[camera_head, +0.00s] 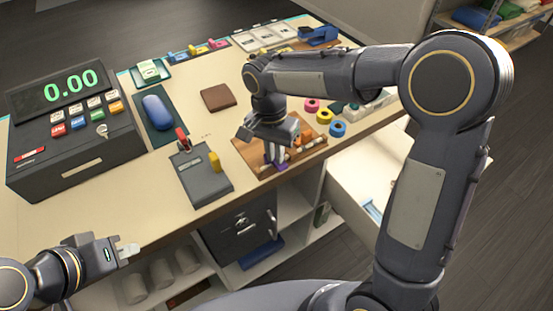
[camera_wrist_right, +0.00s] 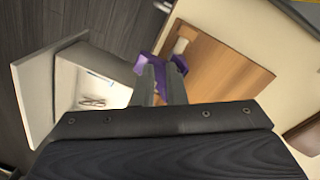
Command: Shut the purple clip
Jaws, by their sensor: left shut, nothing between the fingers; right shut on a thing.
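The purple clip (camera_head: 280,165) is at the front edge of a small wooden board (camera_head: 250,158) on the counter. It also shows in the right wrist view (camera_wrist_right: 151,64), with purple parts on both sides of my fingers. My right gripper (camera_head: 275,153) reaches down over the board and is shut on the clip. The fingers and gripper body hide part of the clip, so I cannot tell whether its jaws are closed. My left gripper (camera_head: 128,249) is shut and empty, low at the left in front of the counter, well away from the clip.
An open white drawer (camera_head: 350,195) juts out at the right. Bare counter lies at the front left.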

